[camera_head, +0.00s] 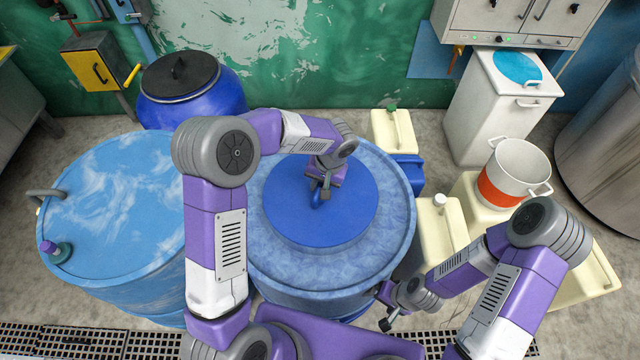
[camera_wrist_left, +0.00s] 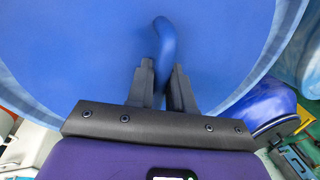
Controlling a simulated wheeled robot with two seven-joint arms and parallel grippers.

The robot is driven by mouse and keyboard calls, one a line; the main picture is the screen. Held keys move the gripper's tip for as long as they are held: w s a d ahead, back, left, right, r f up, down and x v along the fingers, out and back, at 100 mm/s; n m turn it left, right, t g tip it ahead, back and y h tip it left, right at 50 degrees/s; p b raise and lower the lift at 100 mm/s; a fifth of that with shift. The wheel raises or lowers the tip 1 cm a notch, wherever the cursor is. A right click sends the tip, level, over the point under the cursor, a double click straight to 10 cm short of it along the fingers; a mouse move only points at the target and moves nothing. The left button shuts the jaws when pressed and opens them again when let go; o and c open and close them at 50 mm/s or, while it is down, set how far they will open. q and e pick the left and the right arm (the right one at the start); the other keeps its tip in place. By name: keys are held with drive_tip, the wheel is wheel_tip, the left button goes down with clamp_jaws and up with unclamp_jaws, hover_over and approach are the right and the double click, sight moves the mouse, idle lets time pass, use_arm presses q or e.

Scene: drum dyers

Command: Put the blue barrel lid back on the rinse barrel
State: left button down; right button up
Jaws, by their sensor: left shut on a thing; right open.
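The blue barrel lid (camera_head: 350,215) is a flat round disc over the middle of the light-blue barrel (camera_head: 320,300). A mottled blue ring of the barrel's top shows all around it. I cannot tell whether the lid touches the barrel or hangs just above it. My left gripper (camera_head: 321,187) is shut on the lid's blue loop handle (camera_wrist_left: 164,42), which stands up between the fingers (camera_wrist_left: 161,88) in the left wrist view. The lid (camera_wrist_left: 75,45) fills most of that view. My right gripper (camera_head: 387,314) is open and empty, low beside the barrel's front right.
A second light-blue barrel (camera_head: 110,210) stands at left, and a dark-blue drum with a black lid (camera_head: 180,77) stands behind. Cream canisters (camera_head: 437,232) crowd the right side; one bears a white and orange pot (camera_head: 515,172). A floor grate (camera_head: 90,340) runs along the front.

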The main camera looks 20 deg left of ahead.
use_arm(q)
drive_tip(key=shift+f+b, duration=0.2)
drive_tip(key=shift+b, duration=0.1)
idle(0.5)
drive_tip(key=c, duration=0.9)
unclamp_jaws()
drive_tip(key=shift+d+r+p, duration=0.2)
drive_tip(key=shift+d+r, duration=0.05)
drive_tip(key=shift+r, duration=1)
drive_tip(key=shift+d+r+p, duration=0.2)
drive_tip(key=shift+d+r, duration=0.05)
drive_tip(key=shift+r, duration=0.95)
drive_tip(key=shift+d+r+p, duration=0.2)
drive_tip(key=shift+d+r, duration=0.05)
drive_tip(key=shift+r, duration=1)
